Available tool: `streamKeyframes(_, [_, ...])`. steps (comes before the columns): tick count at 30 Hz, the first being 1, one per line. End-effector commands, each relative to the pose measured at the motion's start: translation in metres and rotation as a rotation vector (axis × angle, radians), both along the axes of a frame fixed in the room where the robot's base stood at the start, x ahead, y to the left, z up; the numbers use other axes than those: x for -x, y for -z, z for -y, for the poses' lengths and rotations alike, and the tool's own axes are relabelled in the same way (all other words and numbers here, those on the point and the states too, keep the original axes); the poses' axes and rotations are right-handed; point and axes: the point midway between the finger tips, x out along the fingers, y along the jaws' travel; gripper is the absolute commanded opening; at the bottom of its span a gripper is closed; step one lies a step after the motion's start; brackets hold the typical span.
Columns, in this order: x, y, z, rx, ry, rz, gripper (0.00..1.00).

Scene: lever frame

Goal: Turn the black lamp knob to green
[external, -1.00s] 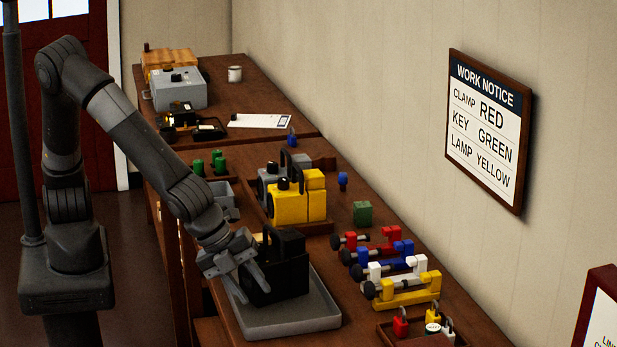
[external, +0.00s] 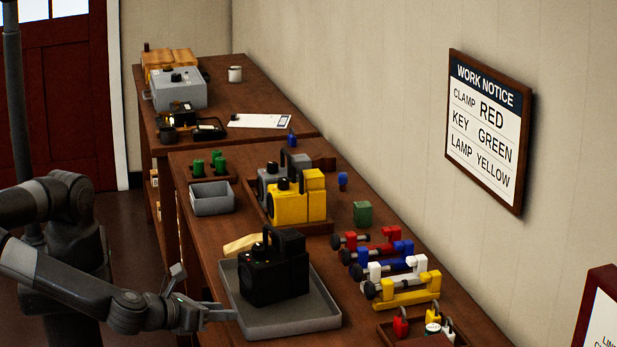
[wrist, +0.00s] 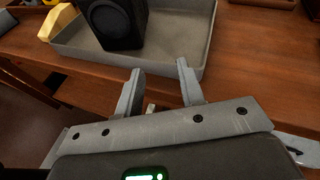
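The black lamp (external: 278,275) stands upright in a grey tray (external: 290,328) on the front workbench. A small black knob (external: 266,236) shows on its top beside the handle; its setting cannot be read. In the wrist view the lamp (wrist: 112,22) shows at the top, with a round dark face toward me and its top cut off. My gripper (external: 203,292) is open and empty, at the tray's front left edge and apart from the lamp. Its two spread fingers (wrist: 158,88) show in the wrist view with nothing between them.
A yellow lamp (external: 290,206) and a grey one (external: 268,180) stand behind. Coloured clamps (external: 405,290) line the right side, with padlocks (external: 401,322) in front. A wall notice (external: 485,130) reads clamp red, key green, lamp yellow.

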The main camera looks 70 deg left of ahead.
Motion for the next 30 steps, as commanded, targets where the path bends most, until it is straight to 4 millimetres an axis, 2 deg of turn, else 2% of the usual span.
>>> streamKeyframes(3, [-0.015,-0.025,-0.027,-0.122,-0.068,0.098,0.35])
streamKeyframes(6, [-0.020,-0.043,-0.045,-0.201,-0.121,0.156,0.35])
streamKeyframes(10, [-0.023,-0.058,-0.057,-0.258,-0.164,0.200,0.35])
streamKeyframes(17, [-0.035,-0.063,-0.069,-0.278,-0.181,0.212,0.35])
streamKeyframes(30, [-0.100,-0.063,-0.111,-0.275,-0.181,0.211,0.35])
